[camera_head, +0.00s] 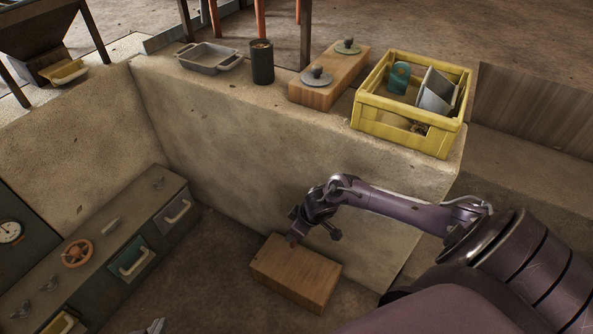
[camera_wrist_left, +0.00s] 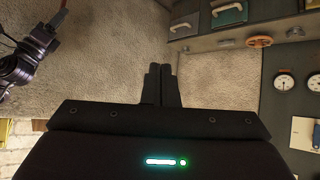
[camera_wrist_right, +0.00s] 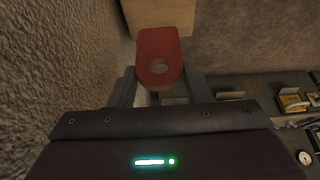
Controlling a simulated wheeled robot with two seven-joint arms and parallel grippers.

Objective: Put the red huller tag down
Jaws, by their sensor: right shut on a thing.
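The red huller tag (camera_wrist_right: 160,45) is a flat red piece with a rounded end and a hole, held between the fingers of my right gripper (camera_wrist_right: 160,88). In the head view the tag (camera_head: 293,244) is a small red spot below my right gripper (camera_head: 297,233), near the far edge of a wooden block (camera_head: 290,278) on the floor. The block also shows beyond the tag in the right wrist view (camera_wrist_right: 160,12). I cannot tell whether tag and block touch. My left gripper (camera_wrist_left: 161,82) has its fingers together and empty; only its tip (camera_head: 152,327) shows at the head view's bottom edge.
A concrete ledge (camera_head: 240,125) behind carries a metal tray (camera_head: 208,57), a dark cup (camera_head: 262,62), a wooden block with two lidded knobs (camera_head: 328,78) and a yellow crate (camera_head: 405,132). A drawer cabinet with a valve wheel (camera_head: 77,253) stands left. Floor between is clear.

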